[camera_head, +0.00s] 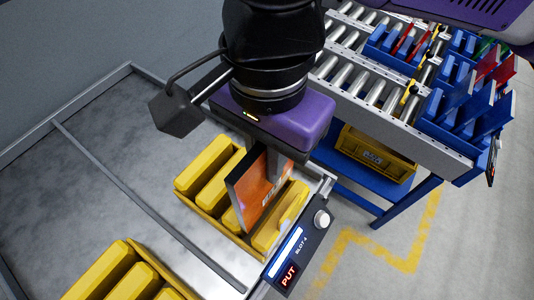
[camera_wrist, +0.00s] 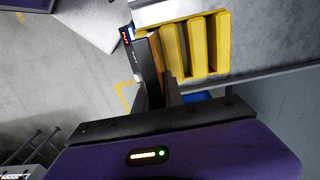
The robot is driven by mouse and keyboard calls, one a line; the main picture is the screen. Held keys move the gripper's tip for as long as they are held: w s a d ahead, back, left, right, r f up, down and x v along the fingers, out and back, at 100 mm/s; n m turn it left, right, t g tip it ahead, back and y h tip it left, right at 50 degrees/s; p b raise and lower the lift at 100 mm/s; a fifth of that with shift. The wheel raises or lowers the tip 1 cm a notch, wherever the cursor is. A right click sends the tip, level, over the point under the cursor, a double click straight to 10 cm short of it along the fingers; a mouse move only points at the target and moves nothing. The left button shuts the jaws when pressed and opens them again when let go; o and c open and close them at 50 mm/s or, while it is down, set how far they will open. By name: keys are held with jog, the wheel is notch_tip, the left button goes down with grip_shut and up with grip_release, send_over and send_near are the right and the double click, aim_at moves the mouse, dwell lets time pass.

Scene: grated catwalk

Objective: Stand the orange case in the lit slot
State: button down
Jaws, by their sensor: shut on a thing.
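My gripper (camera_head: 284,165) is shut on the orange case (camera_head: 256,190), a thin upright piece with a dark edge, held by its top. The case stands above and partly between thick yellow pieces in a yellow rack (camera_head: 203,204). Its lower end is hidden, so I cannot tell whether it touches the rack's floor. A display (camera_head: 297,258) at the rack's front reads "SLOT 4" and glows "PUT" in red. In the wrist view the case (camera_wrist: 157,54) shows nearly edge-on beside the yellow rack (camera_wrist: 183,12), and the lit display (camera_wrist: 126,37) shows too.
A second group of yellow pieces (camera_head: 110,275) is at the lower left on the grey metal surface (camera_head: 95,150). A roller conveyor (camera_head: 365,85) with blue bins stands at the upper right. A yellow crate (camera_head: 375,157) sits beneath it. Metal rails edge the surface.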

aim_at(267, 190)
jog(key=shift+f+b, duration=2.2)
jog(key=shift+f, duration=2.05)
jog(key=c, duration=1)
grip_release()
jog(key=shift+o, duration=0.2)
notch_tip(267, 190, up, 8)
jog(key=p, duration=0.8)
